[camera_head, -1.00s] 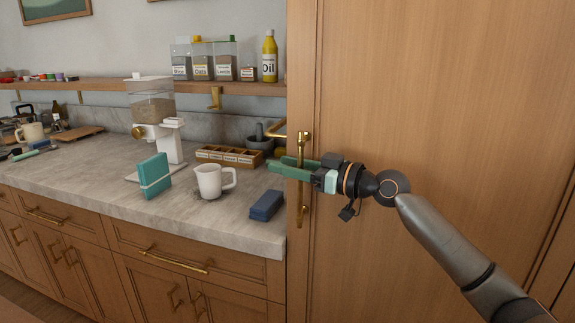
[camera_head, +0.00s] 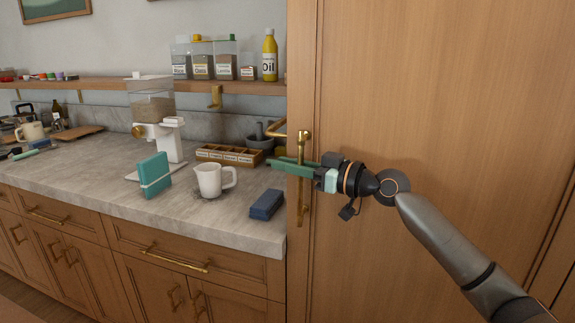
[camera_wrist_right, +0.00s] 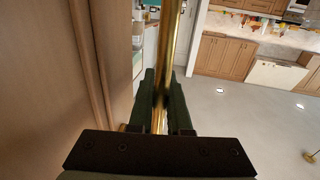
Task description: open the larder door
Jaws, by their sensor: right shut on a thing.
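The larder door (camera_head: 430,120) is a tall light-wood panel filling the right of the head view, and it looks shut. Its vertical brass handle (camera_head: 303,205) stands along the door's left edge. My right gripper (camera_head: 295,164) reaches in from the right and is shut on the handle, in its upper part. In the right wrist view the brass handle (camera_wrist_right: 171,50) runs between the two green fingers (camera_wrist_right: 163,95), with the door face (camera_wrist_right: 45,80) to the left. My left gripper is not in view.
Left of the door is a stone counter (camera_head: 105,185) with a white mug (camera_head: 209,180), teal book-like block (camera_head: 155,174), dark blue block (camera_head: 266,204), wooden box (camera_head: 230,155) and white grinder-like dispenser (camera_head: 155,120). In the wrist view, open floor (camera_wrist_right: 240,120) lies beyond the handle.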

